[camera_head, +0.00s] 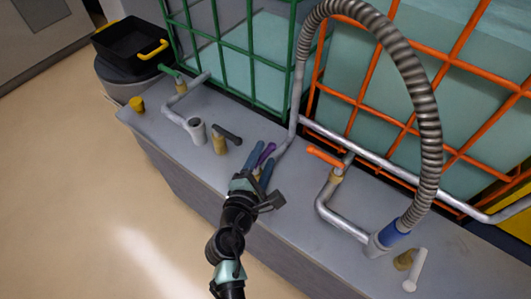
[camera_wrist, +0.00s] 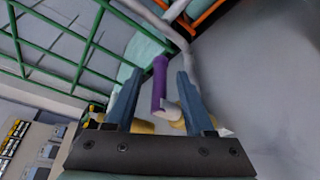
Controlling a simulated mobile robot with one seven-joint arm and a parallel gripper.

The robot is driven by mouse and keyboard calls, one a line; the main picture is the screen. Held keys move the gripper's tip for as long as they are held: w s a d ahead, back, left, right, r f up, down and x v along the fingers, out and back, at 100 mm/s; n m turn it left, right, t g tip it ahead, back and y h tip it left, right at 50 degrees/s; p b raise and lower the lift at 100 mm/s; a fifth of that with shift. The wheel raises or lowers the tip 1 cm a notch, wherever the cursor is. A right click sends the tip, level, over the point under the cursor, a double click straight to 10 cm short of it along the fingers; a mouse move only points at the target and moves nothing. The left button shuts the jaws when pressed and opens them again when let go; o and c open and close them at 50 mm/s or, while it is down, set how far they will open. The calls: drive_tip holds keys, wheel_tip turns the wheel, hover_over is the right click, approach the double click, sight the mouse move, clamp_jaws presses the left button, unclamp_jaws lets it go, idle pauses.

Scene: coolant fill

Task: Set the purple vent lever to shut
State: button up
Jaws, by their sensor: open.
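The purple vent lever (camera_head: 266,153) sits on a pipe fitting on the grey counter, near the middle of the head view. In the wrist view the purple lever (camera_wrist: 159,84) stands between my two fingers, with a clear gap to the finger on each side. My gripper (camera_head: 262,166) is open, with its blue-grey fingers on either side of the lever. It also shows in the wrist view (camera_wrist: 156,90). The lever's base is partly hidden by my gripper, where a pale pipe stub and yellow brass parts show.
A green cage (camera_head: 233,60) and an orange cage (camera_head: 365,84) stand behind the counter (camera_head: 300,215). A ribbed hose (camera_head: 421,95) arches right of my gripper. An orange lever (camera_head: 325,157) is to the right, a dark lever (camera_head: 227,134) to the left. A black bin (camera_head: 128,47) stands far left.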

drive_tip(key=shift+x, duration=1)
clamp_jaws()
idle(0.8)
